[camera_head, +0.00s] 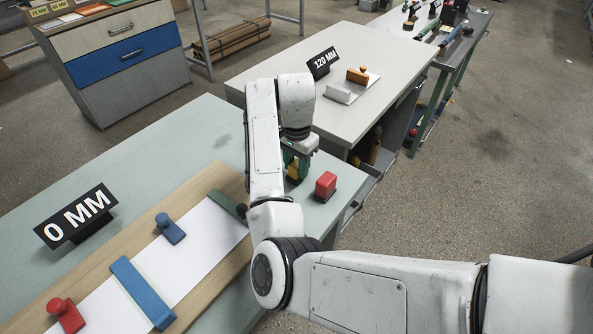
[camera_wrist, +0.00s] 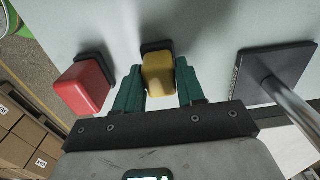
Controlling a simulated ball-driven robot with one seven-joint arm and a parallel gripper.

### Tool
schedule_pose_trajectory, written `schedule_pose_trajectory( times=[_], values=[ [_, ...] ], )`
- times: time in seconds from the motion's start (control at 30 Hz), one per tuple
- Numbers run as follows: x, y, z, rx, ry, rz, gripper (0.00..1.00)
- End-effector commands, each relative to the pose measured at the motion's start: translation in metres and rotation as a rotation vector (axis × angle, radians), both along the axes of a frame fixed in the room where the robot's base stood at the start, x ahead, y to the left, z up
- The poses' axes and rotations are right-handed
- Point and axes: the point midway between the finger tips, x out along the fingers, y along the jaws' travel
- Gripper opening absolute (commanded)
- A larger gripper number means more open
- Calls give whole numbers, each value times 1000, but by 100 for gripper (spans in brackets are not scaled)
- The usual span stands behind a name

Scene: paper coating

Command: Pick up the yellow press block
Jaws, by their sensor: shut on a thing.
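The yellow press block (camera_wrist: 158,78) has a dark base and stands on the pale table between the two green fingers of my gripper (camera_wrist: 160,92) in the wrist view. My gripper is shut on it. In the head view only a small part of the yellow block (camera_head: 292,175) shows below my gripper (camera_head: 297,166), at the far right end of the near table. My arm hides the rest.
A red block (camera_head: 326,185) stands close to the right; it also shows left in the wrist view (camera_wrist: 84,86). A dark plate with a metal rod (camera_wrist: 274,74) is on the other side. White paper (camera_head: 185,262) on a wooden board (camera_head: 120,245) carries blue, green and red tools.

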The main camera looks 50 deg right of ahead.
Motion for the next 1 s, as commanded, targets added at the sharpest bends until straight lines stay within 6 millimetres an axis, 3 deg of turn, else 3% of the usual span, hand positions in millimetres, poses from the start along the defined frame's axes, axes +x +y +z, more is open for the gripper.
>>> schedule_pose_trajectory(
  times=[0.1, 0.57, 0.77, 1.0],
  values=[
    [0, 0, 0, 0, 0, 0, 5],
    [0, -1, 11, -1, -2, -2, 5],
    [-1, 0, 38, -1, -4, -1, 5],
    [-34, 6, 82, 2, -5, -3, 5]
  ],
)
